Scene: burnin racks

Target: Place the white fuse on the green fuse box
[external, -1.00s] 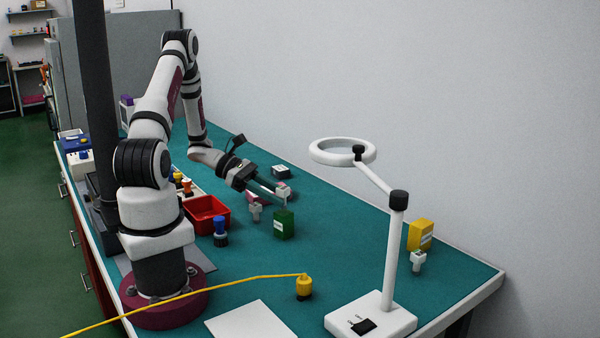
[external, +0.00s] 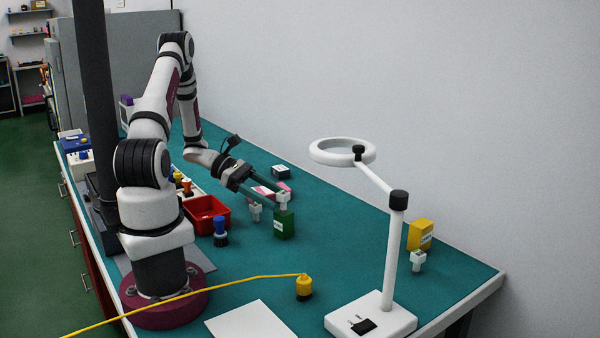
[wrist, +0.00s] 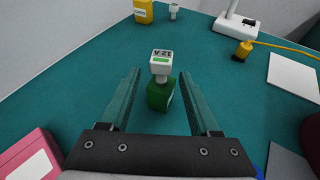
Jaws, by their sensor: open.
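The white fuse (external: 282,198) sits upright on top of the green fuse box (external: 284,224) on the teal bench. In the wrist view the white fuse (wrist: 161,64) has a dark-lettered label and a green stripe, and the green fuse box (wrist: 160,95) is directly beneath it. My gripper (external: 277,197) is open. In the wrist view its two fingers (wrist: 161,72) are spread to either side of the fuse and box, with a gap on each side. The underside of the fuse is hidden.
A red bin (external: 206,214) is to the left.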

